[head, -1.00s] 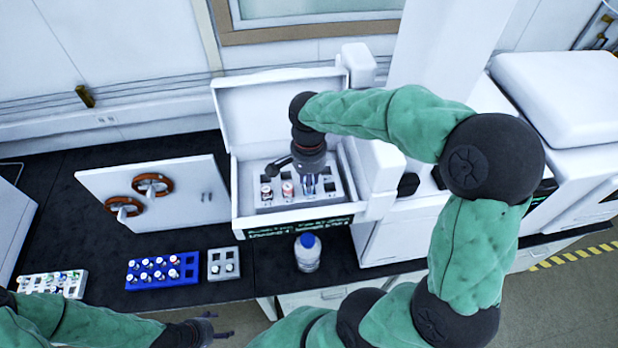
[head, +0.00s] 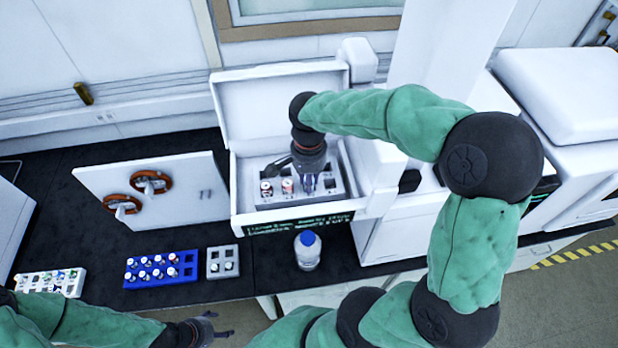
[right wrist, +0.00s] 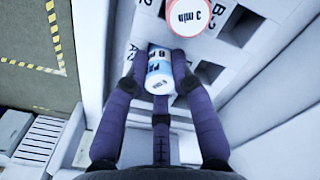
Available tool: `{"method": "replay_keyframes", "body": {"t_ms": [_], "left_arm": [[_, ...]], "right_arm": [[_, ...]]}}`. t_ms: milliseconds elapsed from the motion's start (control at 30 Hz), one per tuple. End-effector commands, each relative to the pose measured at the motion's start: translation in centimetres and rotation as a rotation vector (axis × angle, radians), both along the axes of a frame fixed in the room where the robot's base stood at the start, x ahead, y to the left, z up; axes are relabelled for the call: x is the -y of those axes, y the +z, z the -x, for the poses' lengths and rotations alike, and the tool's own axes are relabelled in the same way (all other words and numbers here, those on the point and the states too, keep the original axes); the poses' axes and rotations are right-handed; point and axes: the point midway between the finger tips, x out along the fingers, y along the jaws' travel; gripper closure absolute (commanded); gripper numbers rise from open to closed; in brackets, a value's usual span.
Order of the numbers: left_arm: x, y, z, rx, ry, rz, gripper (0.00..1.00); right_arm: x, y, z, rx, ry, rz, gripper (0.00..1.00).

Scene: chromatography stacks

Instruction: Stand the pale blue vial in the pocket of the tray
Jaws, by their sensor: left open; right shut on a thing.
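The pale blue vial (right wrist: 159,80) is between the fingers of my right gripper (right wrist: 160,85) in the right wrist view, with its capped end toward the camera. My right gripper (head: 309,185) is shut on it, low over the right part of the grey tray (head: 335,183) inside the open white drawer box. The gripper hides most of the vial in the head view. I cannot tell whether the vial's base is inside a pocket. My left gripper (head: 214,328) is open and empty at the bottom of the head view, in front of the bench.
Two vials (head: 277,188) stand in the tray left of my right gripper; a red-capped one (right wrist: 188,15) is close by. The raised lid (head: 280,105) and the drawer walls surround the tray. A blue rack (head: 160,270), small grey rack (head: 222,262) and bottle (head: 307,250) stand in front.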

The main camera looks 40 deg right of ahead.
Motion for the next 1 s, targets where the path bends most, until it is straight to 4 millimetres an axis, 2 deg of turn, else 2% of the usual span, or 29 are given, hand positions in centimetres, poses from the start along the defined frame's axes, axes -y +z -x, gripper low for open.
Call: {"method": "replay_keyframes", "body": {"t_ms": [167, 200, 300, 533, 567, 600, 633, 1000], "left_arm": [[0.00, 0.02, 0.00, 0.000, 0.000, 0.000, 0.28], [0.00, 0.02, 0.00, 0.000, 0.000, 0.000, 0.28], [0.00, 0.02, 0.00, 0.000, 0.000, 0.000, 0.28], [0.00, 0.02, 0.00, 0.000, 0.000, 0.000, 0.28], [0.00, 0.02, 0.00, 0.000, 0.000, 0.000, 0.28], [0.00, 0.02, 0.00, 0.000, 0.000, 0.000, 0.28], [0.00, 0.02, 0.00, 0.000, 0.000, 0.000, 0.28], [0.00, 0.12, 0.00, 0.000, 0.000, 0.000, 0.28]], "right_arm": [[0.01, 0.02, 0.00, 0.000, 0.000, 0.000, 1.00], [0.01, 0.02, 0.00, 0.000, 0.000, 0.000, 0.72], [0.01, 0.03, 0.00, 0.000, 0.000, 0.000, 0.48], [0.01, 0.03, 0.00, 0.000, 0.000, 0.000, 0.48], [0.00, 0.02, 0.00, 0.000, 0.000, 0.000, 0.42], [0.00, 0.02, 0.00, 0.000, 0.000, 0.000, 0.31], [0.00, 0.02, 0.00, 0.000, 0.000, 0.000, 0.28], [0.00, 0.15, 0.00, 0.000, 0.000, 0.000, 0.28]]}}
